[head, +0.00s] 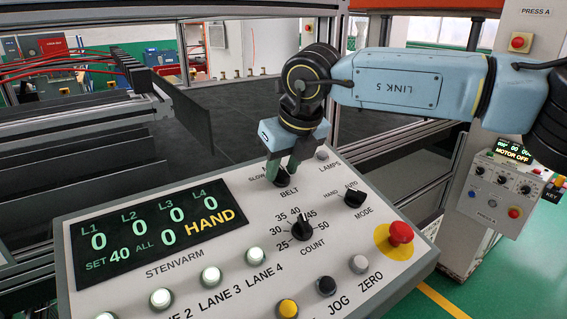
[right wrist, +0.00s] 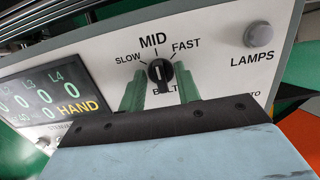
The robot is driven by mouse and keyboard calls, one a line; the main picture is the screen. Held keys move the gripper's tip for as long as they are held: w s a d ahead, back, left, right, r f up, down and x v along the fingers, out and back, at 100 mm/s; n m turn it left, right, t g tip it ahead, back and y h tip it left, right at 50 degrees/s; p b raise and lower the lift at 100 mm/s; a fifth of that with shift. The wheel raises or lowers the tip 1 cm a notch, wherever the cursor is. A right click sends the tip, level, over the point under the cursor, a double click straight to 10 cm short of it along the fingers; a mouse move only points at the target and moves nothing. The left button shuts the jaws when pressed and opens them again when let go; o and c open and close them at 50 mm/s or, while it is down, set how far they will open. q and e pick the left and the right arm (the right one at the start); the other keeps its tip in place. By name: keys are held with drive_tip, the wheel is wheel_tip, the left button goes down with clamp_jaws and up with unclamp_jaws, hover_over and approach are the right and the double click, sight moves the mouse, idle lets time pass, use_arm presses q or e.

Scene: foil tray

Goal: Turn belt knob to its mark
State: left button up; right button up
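The belt knob (right wrist: 160,74) is a round black knob with a white line on its face, under the labels SLOW, MID and FAST. In the right wrist view the line points up, roughly at MID. In the head view the knob (head: 281,179) is partly hidden behind my right gripper's fingers. My right gripper (head: 283,169) reaches down over the panel. Its two green fingers stand on either side of the knob, with a small gap showing at each side in the right wrist view. It is open and empty. My left gripper is not in view.
The sloped control panel (head: 217,262) also carries the count knob (head: 302,228), mode knob (head: 354,197), lamps button (head: 322,153), red stop button (head: 400,232) and lit lane buttons. A display (head: 152,233) reads HAND. A conveyor lies behind.

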clamp_jaws()
idle(0.3)
drive_tip(key=n+b, duration=0.2)
drive_tip(key=n, duration=0.1)
drive_tip(key=shift+f, duration=0.1)
drive_tip(key=n, duration=0.3)
drive_tip(key=shift+y+b, duration=0.3)
drive_tip(key=shift+b, duration=0.05)
drive_tip(key=shift+n+g, duration=0.3)
drive_tip(key=shift+n, duration=1.6)
drive_tip(key=shift+r, duration=0.2)
unclamp_jaws()
drive_tip(key=shift+f, duration=0.1)
